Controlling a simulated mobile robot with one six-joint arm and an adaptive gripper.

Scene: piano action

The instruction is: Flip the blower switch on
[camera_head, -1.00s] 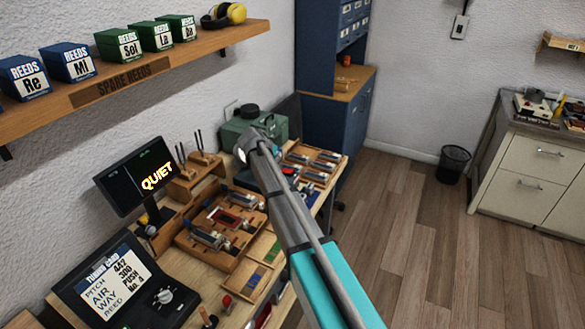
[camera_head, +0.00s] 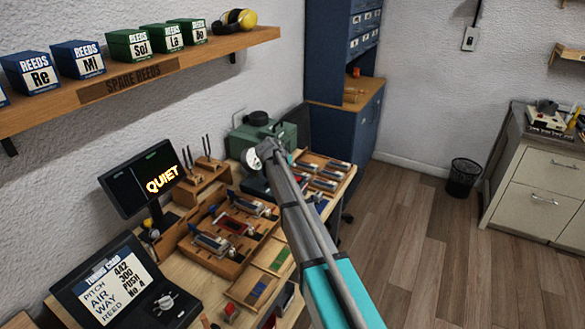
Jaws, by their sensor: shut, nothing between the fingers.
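A green machine box (camera_head: 285,131) with a black round cap (camera_head: 257,118) on top stands at the back of the workbench; it looks like the blower. A white round dial (camera_head: 251,158) shows at its front. My gripper (camera_head: 265,150) is shut and empty, in front of the box and beside the dial in the picture. Whether it touches the box cannot be told. My arm and gripper cover part of the box's front. I cannot make out a blower switch on the box, nor its position.
The workbench holds wooden trays (camera_head: 225,262) of reed parts, a monitor reading QUIET (camera_head: 140,178) and a tuning display (camera_head: 118,290). A shelf (camera_head: 190,62) with reed boxes hangs above left. A blue cabinet (camera_head: 343,124) stands behind.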

